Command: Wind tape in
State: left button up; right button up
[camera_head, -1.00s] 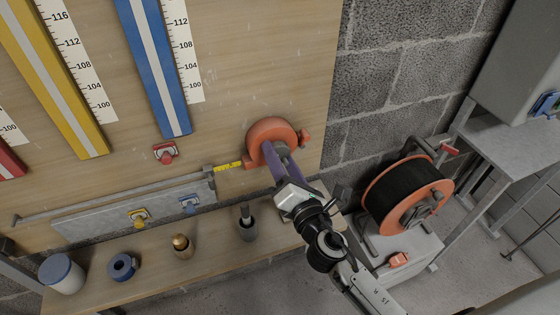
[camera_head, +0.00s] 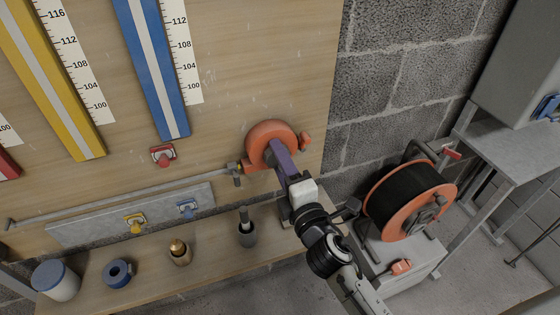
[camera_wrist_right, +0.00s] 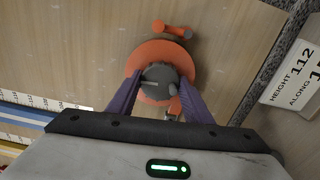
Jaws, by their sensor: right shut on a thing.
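The orange tape reel (camera_head: 268,133) is mounted on the wooden board, with a small orange handle (camera_head: 305,141) at its right. It also fills the middle of the right wrist view (camera_wrist_right: 150,52). My right gripper (camera_head: 277,150) reaches it from below right. In the right wrist view its purple fingers are shut on the dark grey hub (camera_wrist_right: 160,80) at the reel's centre. The tape's end piece (camera_head: 238,172) sits close to the reel's lower left mouth. No clear length of yellow tape shows between them. My left gripper is not in view.
A grey rail (camera_head: 120,197) runs along the board to the left. Below, a wooden shelf (camera_head: 210,262) holds a lidded pot (camera_head: 57,279), a blue roll (camera_head: 118,273) and cups. A black cable reel (camera_head: 408,200) stands at the right, near my right arm.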

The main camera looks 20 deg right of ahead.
dwell(0.4)
jog(key=o, duration=1.1)
jog(key=shift+c, duration=0.2)
